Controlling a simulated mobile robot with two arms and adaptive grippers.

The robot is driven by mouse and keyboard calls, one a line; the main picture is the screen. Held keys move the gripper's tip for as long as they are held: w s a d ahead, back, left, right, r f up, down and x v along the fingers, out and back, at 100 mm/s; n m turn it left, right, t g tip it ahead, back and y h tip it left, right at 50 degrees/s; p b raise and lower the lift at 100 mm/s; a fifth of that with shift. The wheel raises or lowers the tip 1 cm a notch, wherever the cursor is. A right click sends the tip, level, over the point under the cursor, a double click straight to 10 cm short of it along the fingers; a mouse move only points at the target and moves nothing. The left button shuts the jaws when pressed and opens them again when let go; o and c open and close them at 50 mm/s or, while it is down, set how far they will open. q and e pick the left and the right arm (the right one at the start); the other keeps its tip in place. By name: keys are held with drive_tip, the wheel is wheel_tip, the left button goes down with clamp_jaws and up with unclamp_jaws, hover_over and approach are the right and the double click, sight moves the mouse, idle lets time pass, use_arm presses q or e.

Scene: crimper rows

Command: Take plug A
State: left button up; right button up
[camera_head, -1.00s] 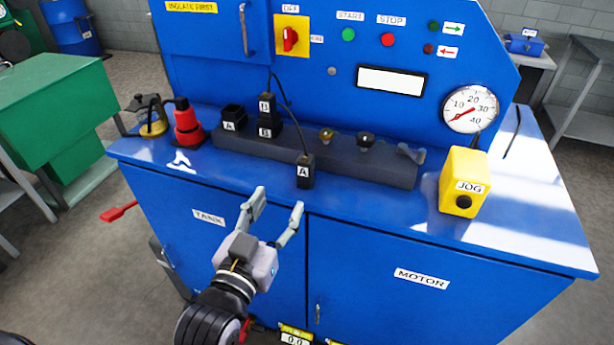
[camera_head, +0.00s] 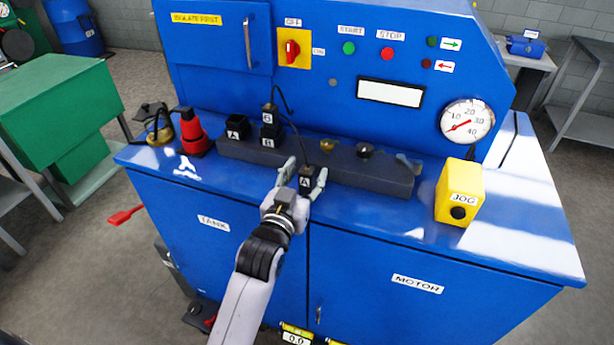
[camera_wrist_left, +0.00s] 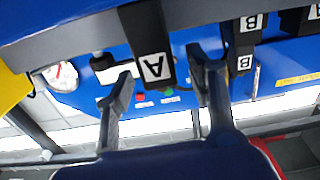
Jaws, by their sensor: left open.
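Plug A (camera_head: 306,183), a black block with a white A label and a cord, is at the front edge of the dark socket rail. My left gripper (camera_head: 304,177) is open, with one finger on each side of plug A; contact cannot be told. In the left wrist view plug A (camera_wrist_left: 146,38) shows between the spread fingers of the left gripper (camera_wrist_left: 160,85). The socket labelled A (camera_head: 237,128) stands empty-looking on the rail's left part. My right gripper is not in view.
A black plug labelled B (camera_head: 268,115) sits in the B socket (camera_head: 271,138) behind and left.

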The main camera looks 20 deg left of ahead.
use_arm(q)
drive_tip(key=shift+w, duration=0.75)
drive_tip(key=shift+s, duration=0.1)
drive_tip(key=shift+c, duration=0.2)
clamp_jaws()
